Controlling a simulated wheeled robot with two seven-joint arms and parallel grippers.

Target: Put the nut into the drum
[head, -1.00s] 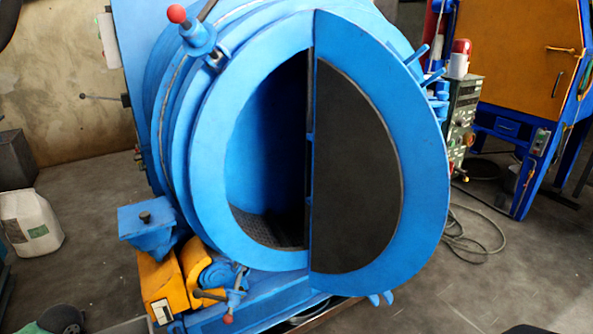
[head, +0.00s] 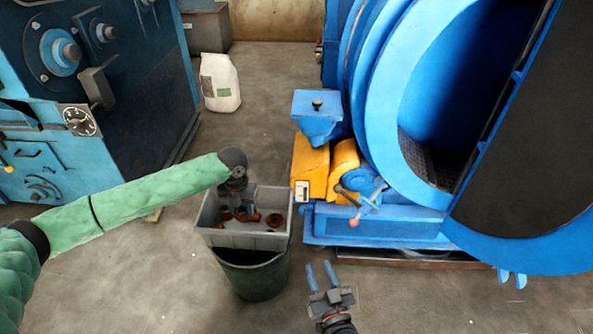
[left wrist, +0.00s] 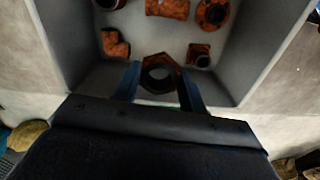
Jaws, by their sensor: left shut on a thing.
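The nut (left wrist: 160,60), a rusty brown six-sided ring, sits between the two blue fingers of my left gripper (left wrist: 161,78) in the left wrist view. That gripper is shut on it, inside or just over the grey bin of rusty parts. In the head view my left gripper (head: 238,208) reaches down to the bin, and the nut is hard to tell apart there. The blue drum (head: 408,95) stands to the right with its round opening showing, its door swung out at the right. My right gripper (head: 321,276) is open and empty, low in front of the drum's base.
The grey bin (head: 245,240) rests on a dark green bucket (head: 255,275) and holds several rusty fittings. The drum's yellow base part (head: 309,170) and a red-knobbed lever (head: 354,220) stand right of it. A dark blue machine (head: 110,75) and white sack (head: 219,82) are behind left.

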